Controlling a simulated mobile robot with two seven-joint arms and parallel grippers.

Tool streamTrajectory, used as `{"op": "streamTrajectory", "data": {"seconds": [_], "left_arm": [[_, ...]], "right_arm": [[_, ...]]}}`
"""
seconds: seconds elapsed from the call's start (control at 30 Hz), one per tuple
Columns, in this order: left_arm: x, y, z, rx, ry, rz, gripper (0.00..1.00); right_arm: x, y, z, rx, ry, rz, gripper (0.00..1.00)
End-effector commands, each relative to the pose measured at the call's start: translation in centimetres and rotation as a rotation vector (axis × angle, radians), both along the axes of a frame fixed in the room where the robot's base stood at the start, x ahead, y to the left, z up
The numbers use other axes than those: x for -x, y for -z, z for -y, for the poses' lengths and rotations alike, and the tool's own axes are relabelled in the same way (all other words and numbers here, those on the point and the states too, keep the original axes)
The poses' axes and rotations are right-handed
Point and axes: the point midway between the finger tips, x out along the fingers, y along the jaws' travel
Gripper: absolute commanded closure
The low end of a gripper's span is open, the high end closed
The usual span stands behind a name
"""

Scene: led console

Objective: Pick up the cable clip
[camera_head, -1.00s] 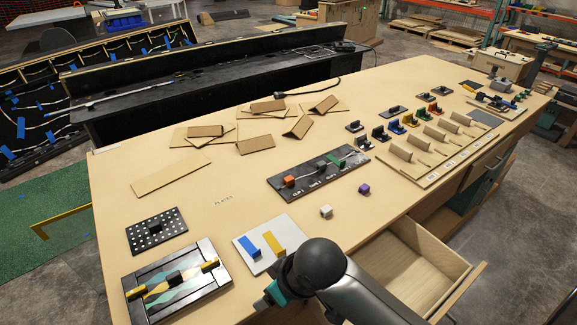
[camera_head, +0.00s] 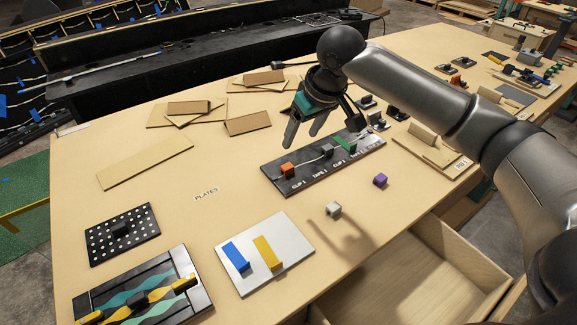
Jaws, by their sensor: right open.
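A black board (camera_head: 268,168) labelled with clip and tape places lies mid-table. An orange block (camera_head: 287,170) sits at its left end, a grey block (camera_head: 328,151) near its middle and a green block (camera_head: 345,144) to the right, along a pale cable. A small white-grey block (camera_head: 333,209) and a purple block (camera_head: 380,180) lie loose on the table in front of the board. I cannot tell which piece is the cable clip. My right gripper (camera_head: 306,130) is open and empty, raised over the board's back edge, fingers down. My left gripper is not in view.
A white plate (camera_head: 294,232) with blue and yellow strips, a perforated black plate (camera_head: 140,238) and a wavy-pattern tray (camera_head: 84,303) stand front left. Cardboard pieces (camera_head: 250,123) lie behind. An open drawer (camera_head: 472,238) juts out at the front right.

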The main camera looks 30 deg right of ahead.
Motion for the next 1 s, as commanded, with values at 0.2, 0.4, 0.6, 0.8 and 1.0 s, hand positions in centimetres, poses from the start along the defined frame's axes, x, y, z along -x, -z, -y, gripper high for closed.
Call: {"op": "streamTrajectory", "data": {"seconds": [0.2, 0.4, 0.6, 0.8, 1.0], "left_arm": [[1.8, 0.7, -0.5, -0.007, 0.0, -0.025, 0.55], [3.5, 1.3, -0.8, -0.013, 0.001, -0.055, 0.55], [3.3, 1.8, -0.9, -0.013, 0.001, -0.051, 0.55], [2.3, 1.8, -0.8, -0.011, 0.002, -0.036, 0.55], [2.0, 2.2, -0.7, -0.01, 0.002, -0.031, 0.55]], "right_arm": [[-0.5, 1.3, 0.2, -0.003, 0.011, -0.002, 0.28], [-2.1, 5.2, 0.0, -0.003, 0.011, -0.002, 0.28], [-3.5, 8.4, -0.2, -0.003, 0.01, 0.001, 0.28], [-4.0, 9.5, -0.2, -0.001, 0.008, 0.002, 0.28], [-4.9, 11.6, -0.1, -0.002, 0.009, 0.0, 0.28]]}}
